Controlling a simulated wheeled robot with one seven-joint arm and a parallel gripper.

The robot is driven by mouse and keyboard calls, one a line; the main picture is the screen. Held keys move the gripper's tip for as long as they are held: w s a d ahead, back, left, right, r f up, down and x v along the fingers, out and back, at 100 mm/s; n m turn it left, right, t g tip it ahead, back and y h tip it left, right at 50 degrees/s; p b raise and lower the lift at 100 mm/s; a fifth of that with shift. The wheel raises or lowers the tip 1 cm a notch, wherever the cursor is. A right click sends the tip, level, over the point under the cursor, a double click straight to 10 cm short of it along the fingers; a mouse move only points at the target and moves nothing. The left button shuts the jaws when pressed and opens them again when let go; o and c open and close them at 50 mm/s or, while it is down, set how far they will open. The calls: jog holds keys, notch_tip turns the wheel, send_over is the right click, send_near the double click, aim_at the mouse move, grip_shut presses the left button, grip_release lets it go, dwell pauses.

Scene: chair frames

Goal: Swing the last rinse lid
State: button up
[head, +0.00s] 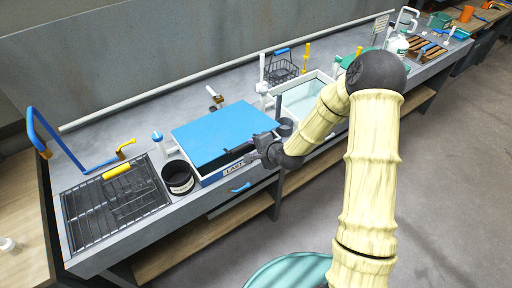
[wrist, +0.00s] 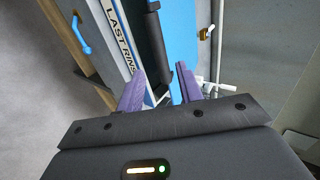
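The last rinse lid (head: 212,133) is a flat blue panel over a basin on the bench. The front carries a label (head: 234,169), which reads "LAST RINS" in the wrist view (wrist: 120,38). A dark strip shows between the label and the lid's blue edge (wrist: 183,35). A dark bar (wrist: 157,45) runs along that edge. My gripper (head: 258,150) is at the lid's front right corner. In the wrist view its purple fingers (wrist: 160,72) are apart, with the bar's near end in line with the gap. Contact with the bar cannot be told.
A black pot (head: 179,178) and a wire rack (head: 115,200) stand left of the lid. A water-filled basin (head: 305,97) is to the right, partly behind my arm. A blue handle (head: 241,187) is on the bench front. The floor at right is clear.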

aim_at(246, 146)
jog(key=b+x, duration=0.3)
jog(key=x, duration=0.4)
jog(key=shift+w+a+f, duration=0.2)
jog(key=shift+f, duration=0.1)
jog(key=shift+w, duration=0.1)
grip_shut()
notch_tip(246, 146, down, 7)
jog(key=b, duration=0.5)
jog(key=shift+s+d+b, duration=0.25)
jog(key=shift+s+b, duration=0.05)
jog(key=shift+s, duration=0.1)
jog(key=shift+o, duration=1)
grip_release()
jog(key=shift+r, duration=0.25)
